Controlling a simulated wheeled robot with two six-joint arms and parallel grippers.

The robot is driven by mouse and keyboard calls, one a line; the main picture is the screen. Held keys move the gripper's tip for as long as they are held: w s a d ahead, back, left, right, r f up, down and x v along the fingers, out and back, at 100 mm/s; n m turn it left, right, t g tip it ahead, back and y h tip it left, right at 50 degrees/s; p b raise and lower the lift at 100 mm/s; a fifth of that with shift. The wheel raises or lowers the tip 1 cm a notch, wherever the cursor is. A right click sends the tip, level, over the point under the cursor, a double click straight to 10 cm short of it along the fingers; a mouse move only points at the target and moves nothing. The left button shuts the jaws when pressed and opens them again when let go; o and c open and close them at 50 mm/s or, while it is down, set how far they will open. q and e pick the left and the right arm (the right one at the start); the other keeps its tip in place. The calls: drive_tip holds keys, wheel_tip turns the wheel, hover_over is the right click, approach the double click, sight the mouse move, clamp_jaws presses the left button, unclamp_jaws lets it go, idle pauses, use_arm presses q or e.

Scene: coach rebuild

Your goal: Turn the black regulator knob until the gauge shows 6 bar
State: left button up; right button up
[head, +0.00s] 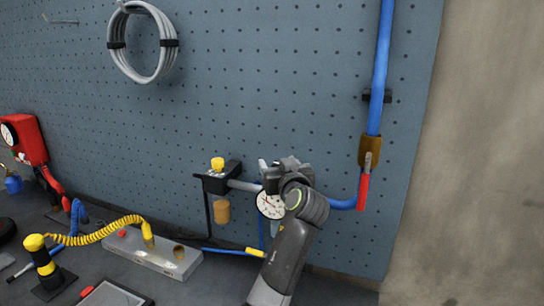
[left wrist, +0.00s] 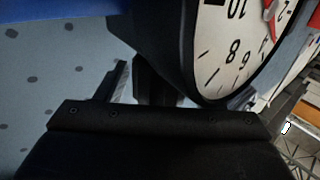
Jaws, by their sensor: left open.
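The white gauge (head: 270,204) hangs on the pegboard's air line, partly covered by my left arm. Its dial also fills the upper right of the left wrist view (left wrist: 225,55), where the numbers 8 and 10 show and a red part is at the edge. I cannot read its pressure. My left gripper (head: 273,172) is open at the regulator, just above and beside the gauge. My right gripper is out of view.
A filter with a yellow top (head: 217,163) is left of the gauge. A blue pipe (head: 381,75) and a red-handled valve (head: 364,188) are to the right. A grey block (head: 152,252), a yellow coiled hose (head: 95,234) and a red unit (head: 29,140) are at left.

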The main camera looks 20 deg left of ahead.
use_arm(q)
drive_tip(key=shift+w+a, duration=0.3)
drive_tip(key=shift+w, duration=0.15)
drive_tip(key=shift+s+d+r, duration=0.15)
drive_tip(key=shift+s+d, duration=0.05)
drive_tip(key=shift+s, duration=0.05)
drive_tip(key=shift+c, duration=0.9)
drive_tip(key=c, duration=0.8)
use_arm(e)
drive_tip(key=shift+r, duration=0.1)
